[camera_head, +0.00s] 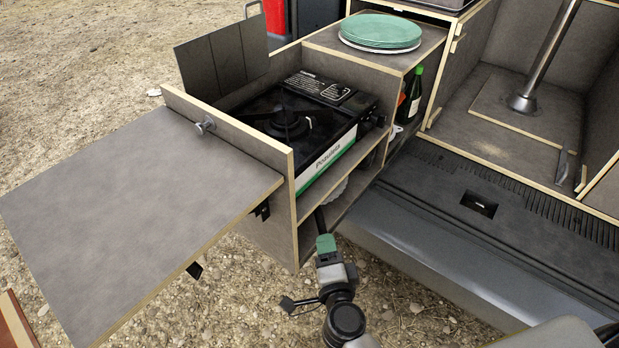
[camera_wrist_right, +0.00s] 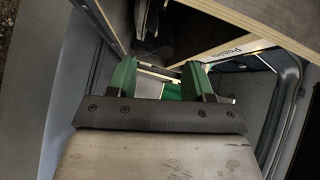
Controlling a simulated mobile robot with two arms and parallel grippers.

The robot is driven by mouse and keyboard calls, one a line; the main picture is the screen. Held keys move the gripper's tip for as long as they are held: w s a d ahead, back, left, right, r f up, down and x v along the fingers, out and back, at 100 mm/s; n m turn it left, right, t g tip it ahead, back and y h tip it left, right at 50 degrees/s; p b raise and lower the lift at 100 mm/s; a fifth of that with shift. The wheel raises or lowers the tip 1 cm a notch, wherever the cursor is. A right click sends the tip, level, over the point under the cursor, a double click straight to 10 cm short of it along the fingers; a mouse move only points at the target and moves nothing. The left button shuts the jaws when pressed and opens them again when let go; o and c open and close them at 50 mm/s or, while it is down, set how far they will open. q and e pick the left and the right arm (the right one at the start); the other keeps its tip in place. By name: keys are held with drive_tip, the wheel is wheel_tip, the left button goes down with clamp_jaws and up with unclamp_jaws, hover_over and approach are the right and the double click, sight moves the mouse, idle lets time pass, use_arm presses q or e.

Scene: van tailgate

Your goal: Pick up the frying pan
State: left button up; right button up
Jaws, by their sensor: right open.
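I cannot make out the whole frying pan. A narrow dark bar that looks like its handle (camera_head: 320,219) sticks out of the lower shelf under the stove in the head view; the rest is hidden inside. My right gripper (camera_head: 325,243), with green fingertips, is just below and in front of that bar. In the right wrist view my right gripper (camera_wrist_right: 158,80) is open, its two green fingers apart. A dark shape shows beyond them, too unclear to name. I cannot tell whether the fingers touch the bar. My left gripper is out of view.
A black stove (camera_head: 288,120) stands on the cabinet above the shelf. A fold-out board (camera_head: 130,215) extends left, and the van's bumper (camera_head: 430,250) lies right of my right arm. Green plates (camera_head: 380,31) and a bottle (camera_head: 412,97) are farther back. Gravel lies below.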

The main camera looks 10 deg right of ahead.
sight(319, 214)
drive_tip(key=w, duration=0.7)
drive_tip(key=shift+d, duration=0.25)
clamp_jaws()
